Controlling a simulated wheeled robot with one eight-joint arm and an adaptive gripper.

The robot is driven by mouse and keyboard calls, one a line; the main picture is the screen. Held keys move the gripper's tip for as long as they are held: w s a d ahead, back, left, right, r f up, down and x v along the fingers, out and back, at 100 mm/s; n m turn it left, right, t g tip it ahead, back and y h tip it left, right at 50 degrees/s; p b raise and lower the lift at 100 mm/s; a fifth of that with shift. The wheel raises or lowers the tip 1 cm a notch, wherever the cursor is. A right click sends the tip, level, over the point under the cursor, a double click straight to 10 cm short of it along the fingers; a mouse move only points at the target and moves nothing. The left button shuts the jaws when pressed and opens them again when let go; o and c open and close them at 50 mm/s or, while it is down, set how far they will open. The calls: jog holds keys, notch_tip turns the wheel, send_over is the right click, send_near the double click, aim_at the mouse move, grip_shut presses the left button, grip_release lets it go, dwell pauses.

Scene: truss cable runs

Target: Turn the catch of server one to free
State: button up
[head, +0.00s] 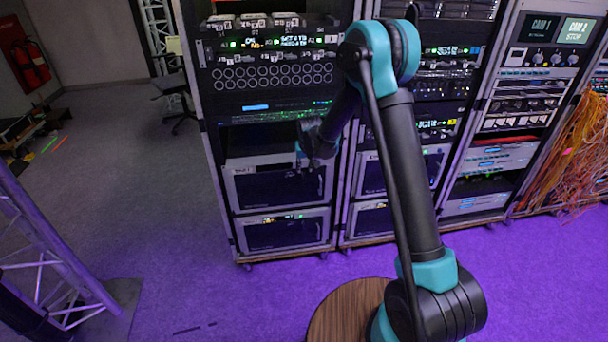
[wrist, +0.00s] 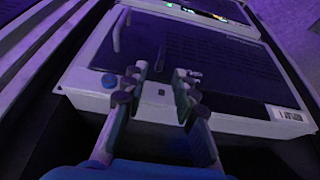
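A grey-framed server (head: 231,190) with a dark front sits low in the left rack, with a similar server (head: 240,237) below it. I cannot read which is server one. My gripper (head: 305,160) is in front of the upper one, near its top right. In the wrist view my gripper (wrist: 160,82) has its two fingers apart over a server's pale front edge (wrist: 228,122), with nothing clearly held between them. A small metallic piece (wrist: 194,74) shows beside the right fingertip; it may be the catch, but its position is unclear.
A blue round button (wrist: 109,80) lies left of the fingers and a barcode label (wrist: 289,115) far right. More racks (head: 530,100) stand to the right, with loose orange cables (head: 572,150). A truss (head: 45,245) stands at left. The purple floor (head: 200,290) between is mostly clear.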

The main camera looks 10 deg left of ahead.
aim_at(303, 172)
jog(key=shift+x, duration=2.75)
jog(key=shift+c, duration=0.5)
grip_shut()
